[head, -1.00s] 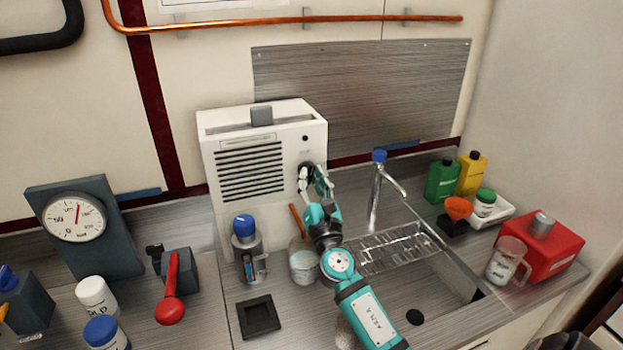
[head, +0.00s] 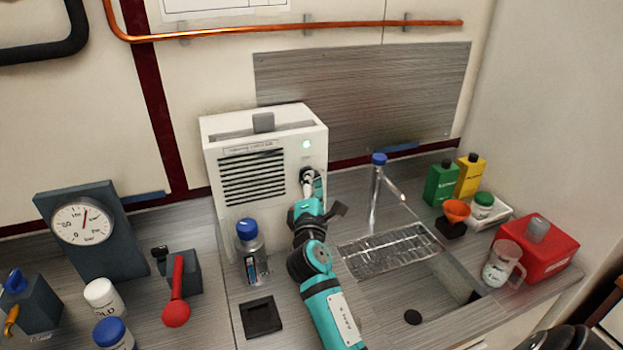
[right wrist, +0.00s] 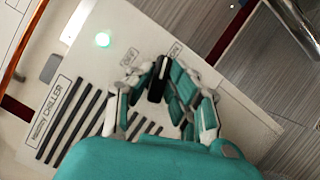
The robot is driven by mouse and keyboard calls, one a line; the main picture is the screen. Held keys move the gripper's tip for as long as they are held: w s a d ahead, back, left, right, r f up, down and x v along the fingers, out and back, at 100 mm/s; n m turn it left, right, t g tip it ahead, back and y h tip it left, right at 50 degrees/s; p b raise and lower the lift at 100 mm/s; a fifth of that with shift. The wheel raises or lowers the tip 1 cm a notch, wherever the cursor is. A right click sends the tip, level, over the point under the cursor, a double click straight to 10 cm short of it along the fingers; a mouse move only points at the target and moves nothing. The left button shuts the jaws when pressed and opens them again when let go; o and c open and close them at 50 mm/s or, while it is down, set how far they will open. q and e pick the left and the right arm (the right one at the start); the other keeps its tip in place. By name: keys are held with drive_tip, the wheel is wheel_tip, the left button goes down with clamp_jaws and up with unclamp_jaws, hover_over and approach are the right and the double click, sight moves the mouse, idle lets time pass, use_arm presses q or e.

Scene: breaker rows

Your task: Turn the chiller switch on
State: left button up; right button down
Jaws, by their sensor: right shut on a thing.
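The chiller (head: 222,150) is a white box with dark vent slats, standing against the back wall. A small lamp (head: 306,144) on its front glows green; it also shows lit in the right wrist view (right wrist: 102,40). The dark chiller switch (right wrist: 157,88) sits below the lamp, by the OFF and ON labels. My right gripper (head: 310,180) is at the chiller's front, its fingers closed around the switch in the right wrist view (right wrist: 162,84). The fingers partly hide the switch. My left gripper is not in view.
A blue-capped bottle (head: 248,240) stands left of my right arm. The sink (head: 440,290) and its tap (head: 376,190) are to the right. A gauge (head: 83,224) and a red-handled lever (head: 177,290) stand left.

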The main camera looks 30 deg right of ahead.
drive_tip(key=shift+r+m+g+y+p, duration=0.15)
drive_tip(key=shift+m+g+p, duration=0.15)
drive_tip(key=shift+m+p, duration=0.5)
drive_tip(key=shift+m+g+y+p, duration=0.15)
drive_tip(key=shift+m+g+p, duration=0.2)
drive_tip(key=shift+m, duration=0.75)
drive_tip(key=c, duration=1.3)
unclamp_jaws()
